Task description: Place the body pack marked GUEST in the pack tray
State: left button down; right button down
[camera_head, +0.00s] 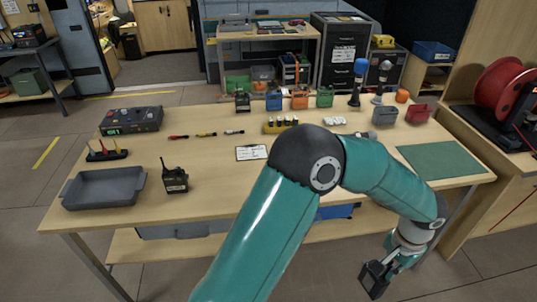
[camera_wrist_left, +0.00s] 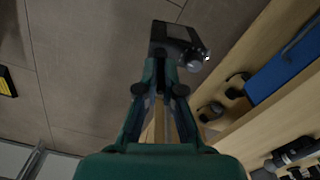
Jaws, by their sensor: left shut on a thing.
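My left gripper (camera_head: 391,266) is at the lower right of the head view, in front of the table's front edge and low over the floor. It is shut on a small dark body pack (camera_head: 374,281). In the left wrist view the pack (camera_wrist_left: 172,33) shows at the fingertips, with a round knob at one corner; no marking on it is readable. An empty grey tray (camera_head: 78,205), perhaps the pack tray, lies at the table's left front. Another black pack (camera_head: 175,181) with an antenna stands just right of it; its label is too small to read. My right gripper is out of view.
The table (camera_head: 215,190) holds a black console (camera_head: 131,121), a white card (camera_head: 252,152), a yellow holder (camera_head: 274,128) and a green mat (camera_head: 442,160). Coloured bins or packs line the back. A shelf under the table holds a blue item (camera_wrist_left: 285,62). A red reel (camera_head: 497,82) stands right.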

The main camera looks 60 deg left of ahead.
aim_at(107, 191)
jog(key=z, duration=0.05)
jog(key=k, duration=2.85)
jog(key=z, duration=0.85)
jog(key=i, duration=0.1)
jog(key=u, duration=2.2)
jog(key=i, duration=0.85)
jog(key=z, duration=0.15)
